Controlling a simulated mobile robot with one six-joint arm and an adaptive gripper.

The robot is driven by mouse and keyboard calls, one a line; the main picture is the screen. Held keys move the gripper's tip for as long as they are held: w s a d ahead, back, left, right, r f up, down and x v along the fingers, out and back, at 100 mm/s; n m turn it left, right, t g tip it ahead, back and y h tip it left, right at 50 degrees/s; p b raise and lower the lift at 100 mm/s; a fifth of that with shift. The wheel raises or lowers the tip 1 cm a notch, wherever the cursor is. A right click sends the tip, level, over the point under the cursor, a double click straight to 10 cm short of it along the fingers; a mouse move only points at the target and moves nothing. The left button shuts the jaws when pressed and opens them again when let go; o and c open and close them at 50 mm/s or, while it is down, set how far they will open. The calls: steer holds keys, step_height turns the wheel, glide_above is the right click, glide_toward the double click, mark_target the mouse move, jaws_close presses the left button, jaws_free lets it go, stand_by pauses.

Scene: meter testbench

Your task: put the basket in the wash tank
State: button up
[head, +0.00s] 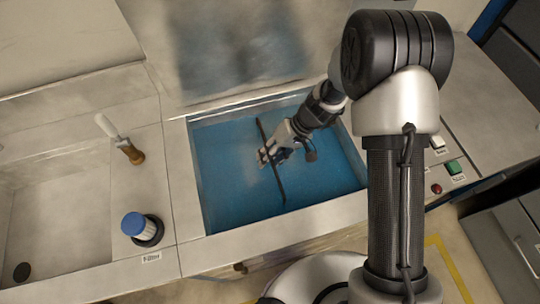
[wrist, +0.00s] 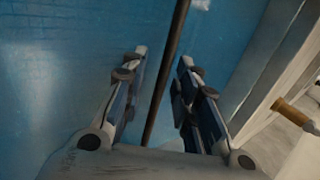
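The wash tank (head: 225,165) is a rectangular basin filled with blue liquid, in the middle of the head view. A thin dark bar (head: 278,178), which looks like the basket's handle, stands out over the liquid inside the tank's outline. The body of the basket cannot be made out. My gripper (head: 268,155) is over the tank at the bar. In the wrist view the bar (wrist: 167,75) passes between my two spread fingers, with a gap on each side. My gripper is open and holds nothing.
To the left are an empty sink basin (head: 60,215), a brown-and-white tap (head: 130,152) and a blue-capped filter (head: 135,225) on the counter. A green button (head: 453,167) and a red button (head: 436,188) are at the right.

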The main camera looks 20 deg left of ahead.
steer(key=shift+r, duration=0.1)
steer(key=shift+r+p, duration=0.25)
steer(key=shift+p, duration=0.1)
steer(key=w+d+r+m+t+p, duration=0.1)
steer(key=w+d+r+p, duration=0.1)
steer(key=d+r, duration=0.5)
steer(key=w+d+r+p, duration=0.1)
steer(key=w+d+r, duration=0.15)
steer(key=r, duration=0.85)
steer(key=s+d+r+m+t+h, duration=0.1)
steer(key=s+d+r+m+t, duration=0.2)
steer(key=d+r, duration=0.55)
steer(key=s+d+r+m+t+h, duration=0.4)
steer(key=s+d+r, duration=0.5)
steer(key=s+d, duration=0.3)
steer(key=shift+s+d+t, duration=0.35)
steer(key=shift+s+t, duration=0.05)
steer(key=shift+s, duration=0.55)
